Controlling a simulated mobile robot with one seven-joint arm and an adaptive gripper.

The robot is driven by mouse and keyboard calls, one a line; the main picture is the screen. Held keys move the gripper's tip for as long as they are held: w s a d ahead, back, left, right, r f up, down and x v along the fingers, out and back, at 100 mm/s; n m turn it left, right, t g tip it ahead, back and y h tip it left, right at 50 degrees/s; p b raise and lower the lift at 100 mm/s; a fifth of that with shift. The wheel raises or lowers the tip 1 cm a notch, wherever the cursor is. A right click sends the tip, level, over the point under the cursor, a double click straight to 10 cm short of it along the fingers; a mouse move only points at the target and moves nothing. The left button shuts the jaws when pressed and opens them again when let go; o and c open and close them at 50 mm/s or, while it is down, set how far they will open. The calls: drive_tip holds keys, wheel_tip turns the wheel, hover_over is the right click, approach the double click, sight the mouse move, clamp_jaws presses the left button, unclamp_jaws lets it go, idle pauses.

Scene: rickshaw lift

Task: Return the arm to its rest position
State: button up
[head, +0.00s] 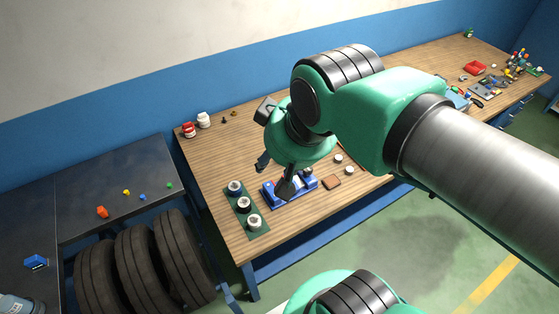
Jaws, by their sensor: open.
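My arm, green with grey links, reaches in from the right in the head view and bends down over the wooden workbench (215,165). My gripper (274,180) points down, its dark fingers spread apart. It is above or close to a blue fixture (270,201) on the bench; I cannot tell whether it touches. No object shows between the fingers. Part of the fixture is hidden behind a finger.
A green strip (260,235) with white and black round parts lies left of the fixture. A brown block (331,182) and small round pieces lie right. Red and white jars (204,120) stand at the back. Tyres (145,260) stand under the dark table (100,165). Clutter fills the bench's far right.

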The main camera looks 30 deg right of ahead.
drive_tip(key=shift+s+d+f, duration=0.15)
drive_tip(key=shift+s+f, duration=0.15)
drive_tip(key=shift+s, duration=0.1)
wheel_tip(320, 180, down, 7)
drive_tip(key=b, duration=0.7)
drive_tip(key=shift+f, duration=0.15)
